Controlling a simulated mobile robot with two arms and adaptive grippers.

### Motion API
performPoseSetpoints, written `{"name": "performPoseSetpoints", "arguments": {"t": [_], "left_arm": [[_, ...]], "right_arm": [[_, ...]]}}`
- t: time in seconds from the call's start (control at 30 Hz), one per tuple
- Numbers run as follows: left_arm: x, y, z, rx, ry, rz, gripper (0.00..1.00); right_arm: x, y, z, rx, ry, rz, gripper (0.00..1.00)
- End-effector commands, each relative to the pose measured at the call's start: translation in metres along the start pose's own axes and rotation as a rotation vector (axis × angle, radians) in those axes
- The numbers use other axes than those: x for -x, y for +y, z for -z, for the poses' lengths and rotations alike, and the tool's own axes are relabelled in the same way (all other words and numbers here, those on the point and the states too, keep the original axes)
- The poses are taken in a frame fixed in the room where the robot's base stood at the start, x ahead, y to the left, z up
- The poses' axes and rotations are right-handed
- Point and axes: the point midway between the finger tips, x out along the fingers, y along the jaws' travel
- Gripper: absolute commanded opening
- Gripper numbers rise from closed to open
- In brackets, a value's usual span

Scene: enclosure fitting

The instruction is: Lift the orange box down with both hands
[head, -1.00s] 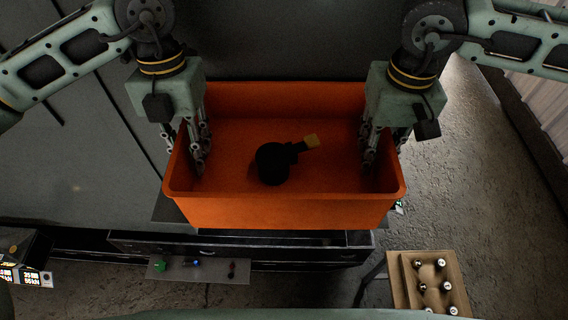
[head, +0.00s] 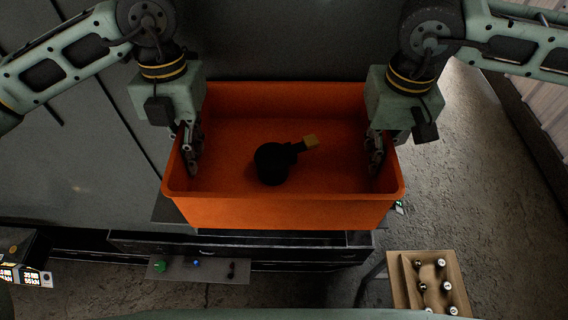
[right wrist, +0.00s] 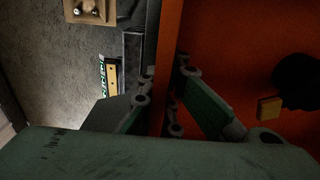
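The orange box (head: 290,212) is open-topped and sits level on a dark cabinet. A black rounded thing with a yellow end (head: 272,164) lies inside it. My left gripper (head: 190,158) is at the box's left wall, its fingers drawn together over the rim. My right gripper (head: 376,158) is at the right wall. In the right wrist view its fingers (right wrist: 165,105) stand on both sides of the orange wall (right wrist: 170,60) and press against it. The left gripper's outer finger is partly hidden.
Under the box is the dark drawer cabinet (head: 240,243). A grey strip (head: 208,275) with small coloured parts is in front. A wooden tray (head: 400,290) with several shiny knobs stands at lower right. A lit device (head: 25,272) is at lower left.

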Motion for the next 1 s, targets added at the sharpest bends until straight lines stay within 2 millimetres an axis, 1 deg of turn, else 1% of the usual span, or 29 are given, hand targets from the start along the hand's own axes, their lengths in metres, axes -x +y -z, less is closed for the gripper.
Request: {"name": "performPoseSetpoints", "arguments": {"t": [0.5,0.67,0.87,1.0], "left_arm": [[0.0,0.001,0.001,-0.002,0.001,-0.003,0.0],[0.003,0.001,0.001,-0.003,-0.001,-0.002,0.0],[0.013,0.001,0.002,-0.003,0.0,-0.003,0.0],[0.025,0.001,0.004,-0.003,0.001,-0.003,0.0]], "right_arm": [[0.0,0.001,0.001,-0.007,0.002,-0.002,0.0],[0.003,0.001,0.002,-0.008,0.004,-0.001,0.0],[0.013,0.001,0.002,-0.009,0.004,-0.001,0.0],[0.026,0.002,0.002,-0.009,0.004,-0.002,0.0]]}}
